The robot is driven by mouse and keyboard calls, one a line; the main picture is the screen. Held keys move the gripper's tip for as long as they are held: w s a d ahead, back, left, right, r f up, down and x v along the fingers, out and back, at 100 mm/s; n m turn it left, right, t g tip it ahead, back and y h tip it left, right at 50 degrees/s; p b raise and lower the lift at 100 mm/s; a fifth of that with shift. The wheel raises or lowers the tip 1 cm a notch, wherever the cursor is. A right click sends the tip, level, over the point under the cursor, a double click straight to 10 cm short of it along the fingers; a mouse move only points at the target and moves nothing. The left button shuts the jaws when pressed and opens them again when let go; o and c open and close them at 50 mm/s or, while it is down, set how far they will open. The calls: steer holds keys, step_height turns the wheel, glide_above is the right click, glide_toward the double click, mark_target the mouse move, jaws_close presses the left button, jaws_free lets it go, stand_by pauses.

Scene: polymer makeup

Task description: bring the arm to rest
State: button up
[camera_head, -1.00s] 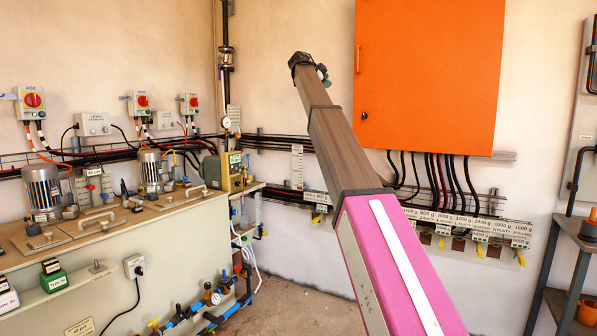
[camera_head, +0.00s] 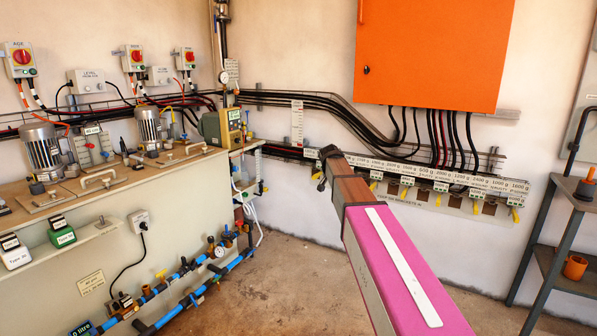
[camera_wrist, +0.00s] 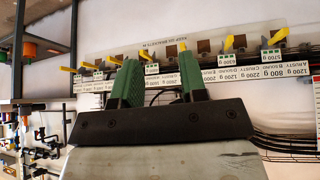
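My arm, pink with a white stripe and a brown-grey forward part, reaches from the bottom right of the head view toward the back wall. Its dark far end (camera_head: 328,153) is in front of the label strip on the wall. My gripper's fingers cannot be made out there. In the wrist view my gripper (camera_wrist: 157,80) has two green fingers standing apart with a clear gap between them. Nothing is held between them. The labelled rail (camera_wrist: 210,75) with yellow levers shows beyond the fingers, upside down.
An orange cabinet (camera_head: 435,50) hangs above the cables. A bench (camera_head: 170,225) with motors and valves stands at the left, with blue pipes (camera_head: 200,285) low in front. A dark shelf (camera_head: 545,235) stands at the right. Bare floor (camera_head: 285,285) lies between bench and arm.

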steer(key=s+f+n+g+y, duration=0.1)
steer(key=s+f+n, duration=0.1)
steer(key=s+f, duration=0.6)
steer(key=s+f+n+g+y, duration=0.2)
steer(key=s+f, duration=0.7)
steer(key=s, duration=0.6)
steer(key=s+f+n+g+y, duration=0.1)
steer(key=s+f+n, duration=0.2)
steer(key=s+f, duration=0.6)
steer(key=s, duration=0.3)
steer(key=shift+d+f+n+g+y, duration=0.2)
steer(key=shift+d+n+g+y, duration=0.1)
steer(key=shift+d+g, duration=0.1)
